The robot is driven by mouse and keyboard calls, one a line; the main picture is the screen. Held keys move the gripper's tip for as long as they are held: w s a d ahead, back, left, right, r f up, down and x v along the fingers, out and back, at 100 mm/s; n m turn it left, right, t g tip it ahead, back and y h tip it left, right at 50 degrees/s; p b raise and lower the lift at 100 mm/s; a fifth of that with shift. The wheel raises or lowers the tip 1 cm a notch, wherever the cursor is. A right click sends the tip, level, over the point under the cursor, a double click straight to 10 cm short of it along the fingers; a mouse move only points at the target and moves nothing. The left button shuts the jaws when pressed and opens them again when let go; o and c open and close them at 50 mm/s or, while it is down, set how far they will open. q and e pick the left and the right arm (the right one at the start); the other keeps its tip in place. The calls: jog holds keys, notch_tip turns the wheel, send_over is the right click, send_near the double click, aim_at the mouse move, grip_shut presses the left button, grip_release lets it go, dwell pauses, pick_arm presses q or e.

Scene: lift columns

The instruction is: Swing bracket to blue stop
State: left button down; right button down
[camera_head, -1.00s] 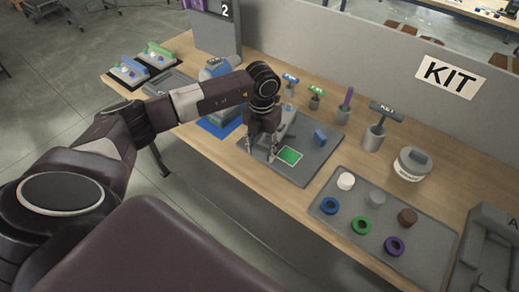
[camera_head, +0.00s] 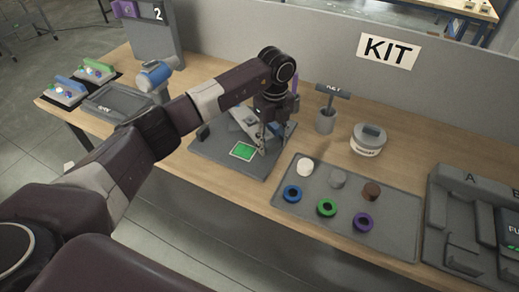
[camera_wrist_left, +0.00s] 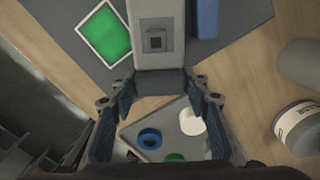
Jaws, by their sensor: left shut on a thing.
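The grey bracket (camera_head: 243,121) is a flat bar on a dark grey base plate (camera_head: 210,150). My left gripper (camera_head: 262,148) is at the bracket's near end, right of the green square (camera_head: 243,151) on the plate. In the left wrist view, the bracket (camera_wrist_left: 157,58) runs between the fingers of my left gripper (camera_wrist_left: 160,100), which is shut on it. The blue stop (camera_wrist_left: 206,18) is close along the bracket's right side there; I cannot tell if they touch. In the head view my gripper hides most of the stop's area. My right gripper is not in view.
A grey tray (camera_head: 288,212) with coloured rings and round pieces lies to the right of the plate. A tool in a holder (camera_head: 325,120) and a white labelled tub (camera_head: 368,140) stand behind it. A blue-and-grey device (camera_head: 157,75) stands to the left.

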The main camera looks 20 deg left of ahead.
pick_arm(q)
jog(key=shift+w+d+n, duration=0.4)
jog(key=shift+w+d, duration=0.05)
jog(key=shift+w, duration=0.25)
jog(key=shift+r+b, duration=0.1)
jog(key=shift+b, duration=0.2)
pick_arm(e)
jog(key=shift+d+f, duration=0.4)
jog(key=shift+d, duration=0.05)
pick_arm(q)
jog(key=shift+w, duration=0.1)
jog(key=c, duration=1.5)
grip_release()
jog(key=o, duration=0.4)
jog(key=shift+d, duration=0.1)
jog(key=shift+r, duration=0.2)
notch_tip(320, 180, up, 12)
jog(key=shift+f, duration=0.25)
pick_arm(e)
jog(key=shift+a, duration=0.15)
